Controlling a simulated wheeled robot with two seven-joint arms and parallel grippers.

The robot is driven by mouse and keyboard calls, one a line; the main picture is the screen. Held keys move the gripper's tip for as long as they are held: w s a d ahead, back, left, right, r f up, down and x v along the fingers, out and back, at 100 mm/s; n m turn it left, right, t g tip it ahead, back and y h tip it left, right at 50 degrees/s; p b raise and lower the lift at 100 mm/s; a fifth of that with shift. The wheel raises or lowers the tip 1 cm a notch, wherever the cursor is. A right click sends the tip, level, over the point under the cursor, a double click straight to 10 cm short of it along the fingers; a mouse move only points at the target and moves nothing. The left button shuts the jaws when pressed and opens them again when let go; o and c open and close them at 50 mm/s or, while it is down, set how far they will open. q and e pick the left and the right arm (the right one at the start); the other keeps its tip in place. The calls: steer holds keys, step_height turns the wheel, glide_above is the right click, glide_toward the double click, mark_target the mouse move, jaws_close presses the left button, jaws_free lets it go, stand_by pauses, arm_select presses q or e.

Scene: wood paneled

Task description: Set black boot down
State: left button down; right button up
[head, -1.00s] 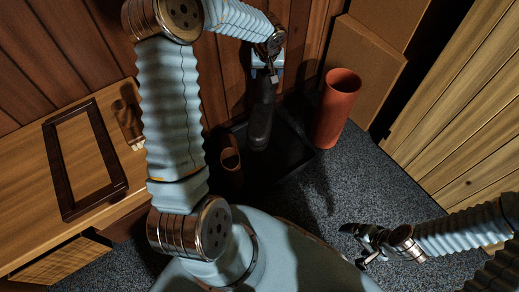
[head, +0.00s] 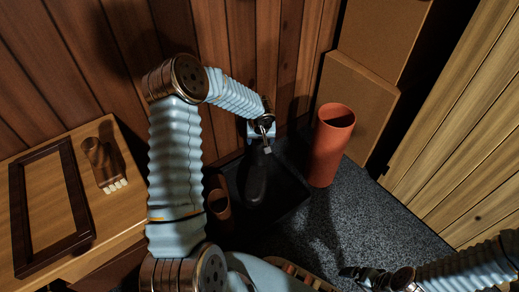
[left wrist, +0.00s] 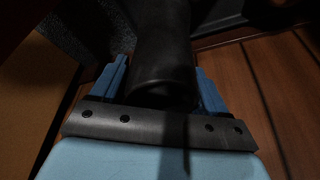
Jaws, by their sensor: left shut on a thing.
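The black boot (head: 256,183) hangs from my left gripper (head: 262,138), which is shut on the top of its shaft. The boot is roughly upright over the black tray (head: 292,207) on the floor. I cannot tell whether its sole touches the tray. In the left wrist view the dark boot shaft (left wrist: 163,55) runs out between the blue fingers of the left gripper (left wrist: 165,85). My right gripper (head: 362,277) shows only in part at the bottom edge, away from the boot, and its fingers are too dark and cut off to read.
A brown boot-like object (head: 219,203) stands at the left side of the tray. A tall red-orange cylinder (head: 328,150) stands close to the right. A wooden bench (head: 125,215) at left bears a dark frame (head: 75,195) and a brown brush-like object (head: 103,165). Carpet (head: 385,225) at right is clear.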

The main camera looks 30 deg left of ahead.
arm_select(q)
steer(key=shift+f+b, duration=0.3)
steer(key=shift+f, duration=1.25)
steer(key=shift+f, duration=0.2)
jaws_free()
steer(key=shift+r, duration=0.1)
